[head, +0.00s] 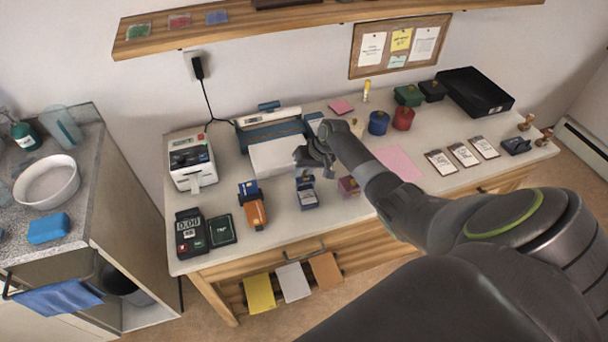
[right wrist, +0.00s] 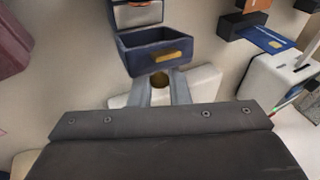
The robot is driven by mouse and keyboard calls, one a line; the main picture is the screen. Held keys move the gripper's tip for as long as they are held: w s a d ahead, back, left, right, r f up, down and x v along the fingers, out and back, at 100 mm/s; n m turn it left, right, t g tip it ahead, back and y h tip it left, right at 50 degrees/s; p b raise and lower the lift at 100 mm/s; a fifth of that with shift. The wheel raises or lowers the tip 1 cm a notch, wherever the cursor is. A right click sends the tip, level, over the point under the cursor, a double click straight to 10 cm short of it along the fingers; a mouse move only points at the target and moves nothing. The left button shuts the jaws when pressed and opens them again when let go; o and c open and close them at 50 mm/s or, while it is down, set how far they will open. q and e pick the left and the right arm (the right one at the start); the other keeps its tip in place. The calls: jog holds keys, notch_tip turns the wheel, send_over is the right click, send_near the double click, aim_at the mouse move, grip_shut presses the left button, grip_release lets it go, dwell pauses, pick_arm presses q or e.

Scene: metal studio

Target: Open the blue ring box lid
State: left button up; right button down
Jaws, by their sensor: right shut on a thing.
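The blue ring box (head: 308,200) stands near the front of the desk, left of centre. Its navy lid (right wrist: 150,42) is raised, with a gold tab on its edge, and the box's pale inside (right wrist: 138,14) shows in the right wrist view. My right gripper (head: 306,170) is just above and behind the box. The contact with the lid is partly hidden. My left gripper is not in view.
An orange card reader (head: 254,211) stands left of the box, and a small maroon box (head: 349,186) stands close on its right. A white printer (head: 190,164) is at the back left. A paper stack (head: 275,158) lies behind. My right arm covers the desk's front right.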

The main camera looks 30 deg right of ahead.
jog(key=shift+w+d+f+m+g+y+b, duration=0.15)
jog(key=shift+w+f+m+g+y+b, duration=0.25)
jog(key=shift+g+b, duration=0.65)
jog(key=c, duration=1.5)
grip_release()
jog(key=shift+d+r, duration=0.25)
jog(key=shift+r, duration=0.3)
jog(key=b+v, duration=0.1)
jog(key=v, duration=1.5)
jog(key=shift+s+a+r, duration=0.1)
